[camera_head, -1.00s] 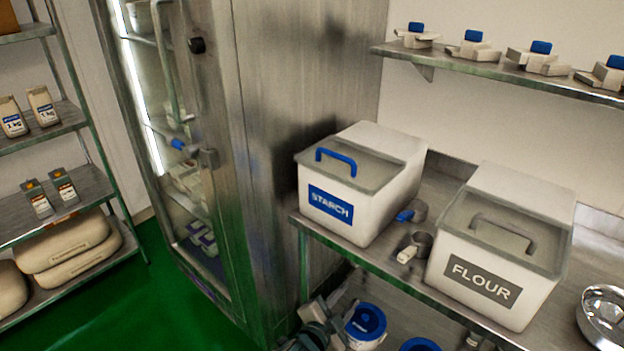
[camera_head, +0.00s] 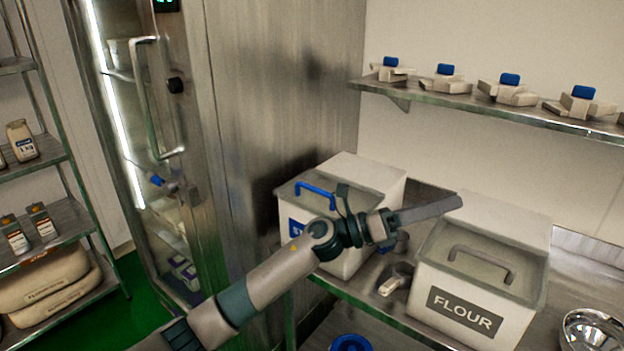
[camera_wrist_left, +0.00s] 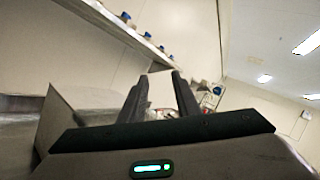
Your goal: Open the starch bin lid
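The starch bin (camera_head: 368,175) is a white box on the steel counter, with its lid (camera_head: 330,183) down. A blue handle (camera_head: 316,190) stands on the lid. My left arm crosses in front of the bin and hides part of its blue label and front. My left gripper (camera_head: 452,203) is to the right of the handle, pointing right toward the flour bin, and touches neither handle visibly. In the left wrist view its two fingers (camera_wrist_left: 160,82) are apart with nothing between them. My right gripper is not in view.
The flour bin (camera_head: 465,318), with a grey handle, stands to the right on the counter. A scoop (camera_head: 395,280) lies between the bins. A wall shelf (camera_head: 470,101) with several blue-topped items hangs above. A steel cabinet (camera_head: 290,80) stands at left, a metal bowl (camera_head: 592,330) at right.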

